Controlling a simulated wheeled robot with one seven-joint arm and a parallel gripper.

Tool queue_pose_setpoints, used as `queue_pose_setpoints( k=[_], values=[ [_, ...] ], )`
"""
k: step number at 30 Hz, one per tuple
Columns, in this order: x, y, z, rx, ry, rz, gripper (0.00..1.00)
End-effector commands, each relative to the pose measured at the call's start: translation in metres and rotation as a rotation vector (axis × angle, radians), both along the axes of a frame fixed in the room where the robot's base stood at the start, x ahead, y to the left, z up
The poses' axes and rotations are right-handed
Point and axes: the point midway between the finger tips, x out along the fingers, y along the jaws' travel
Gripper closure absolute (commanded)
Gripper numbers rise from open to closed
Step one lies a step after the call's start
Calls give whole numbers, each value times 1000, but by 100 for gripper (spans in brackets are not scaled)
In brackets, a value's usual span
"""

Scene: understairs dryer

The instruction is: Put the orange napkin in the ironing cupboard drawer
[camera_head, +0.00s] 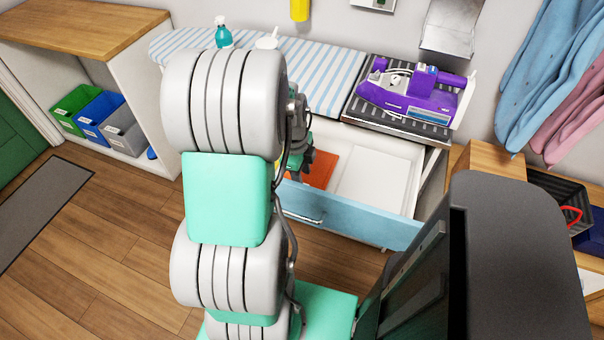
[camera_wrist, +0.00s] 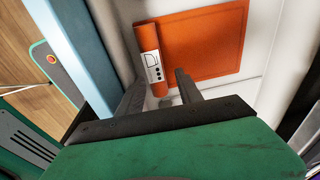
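The open drawer has a pale blue front (camera_head: 345,216) and a white inside; its blue front also shows in the wrist view (camera_wrist: 88,52). A rolled orange napkin (camera_wrist: 146,33) with a white printed band lies in the drawer, along the left edge of a flat orange rectangle (camera_wrist: 212,42). The flat orange area also shows in the head view (camera_head: 321,168). My gripper (camera_wrist: 161,78) is over the drawer, its two fingers apart on either side of the roll's near end. I see no clear grip on it. In the head view my arm partly hides the gripper.
A purple iron (camera_head: 405,92) sits on a dark slatted rack above the drawer. A striped ironing pad (camera_head: 335,70) with a teal spray bottle (camera_head: 223,33) covers the counter. Green, blue and grey bins (camera_head: 122,128) stand on a low shelf at left.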

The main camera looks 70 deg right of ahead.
Motion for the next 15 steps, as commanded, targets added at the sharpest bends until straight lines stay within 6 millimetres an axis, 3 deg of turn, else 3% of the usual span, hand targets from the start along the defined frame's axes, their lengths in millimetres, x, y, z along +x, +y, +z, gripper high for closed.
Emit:
queue_pose_setpoints(
  k=[5,11,15],
  values=[
    [0,0,0,0,0,0,44],
    [0,0,1,0,0,0,44],
    [1,-1,11,-3,-1,0,44]
  ],
)
